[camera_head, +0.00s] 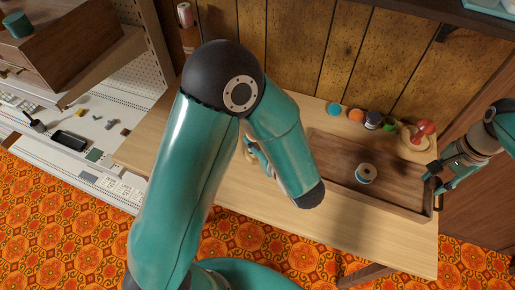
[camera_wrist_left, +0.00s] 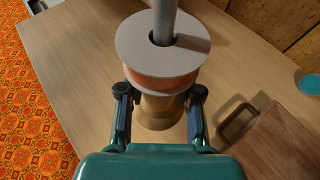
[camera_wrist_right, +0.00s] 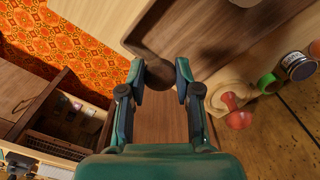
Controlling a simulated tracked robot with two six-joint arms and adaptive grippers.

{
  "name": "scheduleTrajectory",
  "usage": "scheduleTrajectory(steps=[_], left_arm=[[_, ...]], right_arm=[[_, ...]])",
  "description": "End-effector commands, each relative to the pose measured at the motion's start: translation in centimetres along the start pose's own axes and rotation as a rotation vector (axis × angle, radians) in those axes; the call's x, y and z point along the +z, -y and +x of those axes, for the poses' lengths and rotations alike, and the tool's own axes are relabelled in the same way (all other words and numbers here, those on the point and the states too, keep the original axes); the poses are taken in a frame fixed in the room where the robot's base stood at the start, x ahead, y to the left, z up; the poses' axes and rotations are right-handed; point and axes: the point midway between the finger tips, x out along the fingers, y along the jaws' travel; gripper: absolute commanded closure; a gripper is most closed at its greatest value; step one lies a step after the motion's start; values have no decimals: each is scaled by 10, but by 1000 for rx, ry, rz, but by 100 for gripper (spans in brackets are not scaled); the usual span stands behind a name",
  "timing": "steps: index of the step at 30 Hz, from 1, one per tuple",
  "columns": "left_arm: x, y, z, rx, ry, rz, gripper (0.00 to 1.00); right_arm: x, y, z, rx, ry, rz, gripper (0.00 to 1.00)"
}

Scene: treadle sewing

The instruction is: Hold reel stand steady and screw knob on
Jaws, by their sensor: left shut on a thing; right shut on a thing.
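The reel stand (camera_wrist_left: 158,115) shows in the left wrist view: a pale wooden foot and stem carrying a reel with orange thread and a grey flange, with a grey rod rising through its hole. My left gripper (camera_wrist_left: 161,96) is shut on the stand's stem just below the reel. In the head view my left arm hides most of the stand. A dark brown rounded knob (camera_wrist_right: 158,72) is between the fingertips of my right gripper (camera_wrist_right: 160,76), which is shut on it. In the head view my right gripper (camera_head: 434,180) is at the tray's right end, apart from the stand.
A wooden tray (camera_head: 334,178) holds a white-topped spool (camera_head: 366,173). Several coloured spools and a red object (camera_head: 424,129) on a round wooden base stand along the back. Wood-panelled wall (camera_head: 340,50) bounds the table behind. The table front (camera_head: 350,238) is clear.

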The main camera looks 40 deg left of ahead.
Motion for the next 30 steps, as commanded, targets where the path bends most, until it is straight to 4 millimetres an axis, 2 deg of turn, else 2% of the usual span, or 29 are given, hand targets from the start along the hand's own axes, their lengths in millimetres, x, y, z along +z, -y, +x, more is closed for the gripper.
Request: scheduleTrajectory(steps=[1,3,9,12,19,30], left_arm=[[18,1,-7,-3,3,-12,100],[37,1,-15,-4,2,-12,100],[86,0,-35,-2,1,-9,100],[104,0,-43,-2,1,-7,100],[126,0,-52,0,2,-2,100],[129,0,-53,1,1,-1,100]], right_arm=[[0,0,-2,0,0,0,81],[0,0,-4,0,0,0,81],[0,0,-9,0,0,0,81],[0,0,-10,0,0,0,81],[0,0,-12,0,0,-1,81],[0,0,-12,0,0,-1,81]])
